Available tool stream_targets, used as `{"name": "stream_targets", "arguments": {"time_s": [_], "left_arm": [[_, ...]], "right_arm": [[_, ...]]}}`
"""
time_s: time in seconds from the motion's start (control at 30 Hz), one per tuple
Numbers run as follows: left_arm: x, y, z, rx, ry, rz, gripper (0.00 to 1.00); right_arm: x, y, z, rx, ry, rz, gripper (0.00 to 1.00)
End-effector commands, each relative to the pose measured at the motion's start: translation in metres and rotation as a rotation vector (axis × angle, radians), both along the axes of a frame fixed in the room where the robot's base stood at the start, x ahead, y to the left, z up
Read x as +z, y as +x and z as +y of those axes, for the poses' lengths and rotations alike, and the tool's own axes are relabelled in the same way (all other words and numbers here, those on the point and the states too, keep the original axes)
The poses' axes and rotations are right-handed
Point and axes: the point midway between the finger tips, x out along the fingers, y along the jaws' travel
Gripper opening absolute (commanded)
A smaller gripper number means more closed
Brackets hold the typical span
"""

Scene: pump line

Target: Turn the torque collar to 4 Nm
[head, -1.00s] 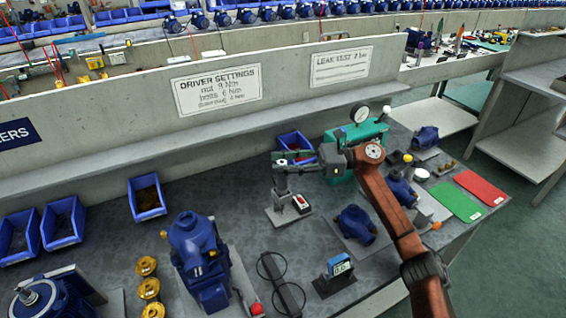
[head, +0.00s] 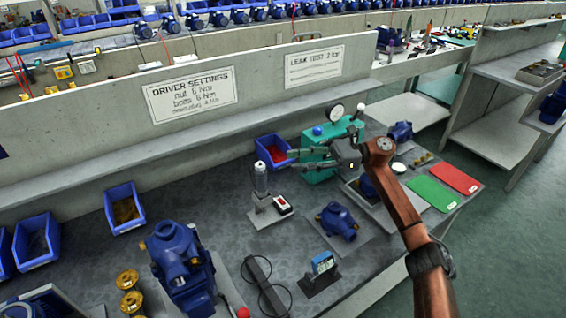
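A grey-white upright tool (head: 261,180), which looks like the torque driver, stands on a small pale base (head: 268,215) in the head view. A small white and red block (head: 283,205) sits on that base. The collar and its scale are too small to read. My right gripper (head: 291,160) is to the right of and behind the tool's top in the picture, its two fingers pointing left and spread apart. It looks empty and apart from the tool. My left gripper is out of view.
A blue display unit (head: 322,264), a blue pump part (head: 338,221) and a large blue pump (head: 183,265) stand on the bench. Behind are a red-filled blue bin (head: 272,150) and a teal box (head: 318,172) with a gauge. The sign (head: 190,94) lists driver settings.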

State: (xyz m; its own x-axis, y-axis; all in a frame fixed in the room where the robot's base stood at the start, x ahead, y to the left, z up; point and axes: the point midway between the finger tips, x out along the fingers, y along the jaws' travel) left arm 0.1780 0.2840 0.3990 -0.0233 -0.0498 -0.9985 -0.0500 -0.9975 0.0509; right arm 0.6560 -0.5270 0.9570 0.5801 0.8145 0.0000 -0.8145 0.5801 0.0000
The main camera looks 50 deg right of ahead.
Motion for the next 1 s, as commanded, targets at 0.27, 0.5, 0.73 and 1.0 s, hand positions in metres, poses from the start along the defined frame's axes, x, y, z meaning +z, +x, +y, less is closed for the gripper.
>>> {"name": "stream_targets", "arguments": {"time_s": [0.27,0.5,0.73,1.0], "left_arm": [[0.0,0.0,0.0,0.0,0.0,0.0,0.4],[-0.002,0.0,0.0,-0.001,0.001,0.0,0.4],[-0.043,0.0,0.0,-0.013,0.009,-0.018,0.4],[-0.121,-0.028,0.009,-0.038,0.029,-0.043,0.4]], "right_arm": [[0.0,-0.006,-0.007,0.001,0.0,0.0,0.38],[0.005,-0.007,-0.007,0.001,0.001,-0.004,0.38],[0.073,-0.024,-0.007,0.001,0.0,-0.054,0.38],[0.181,-0.053,-0.007,0.001,0.0,-0.126,0.38]]}}
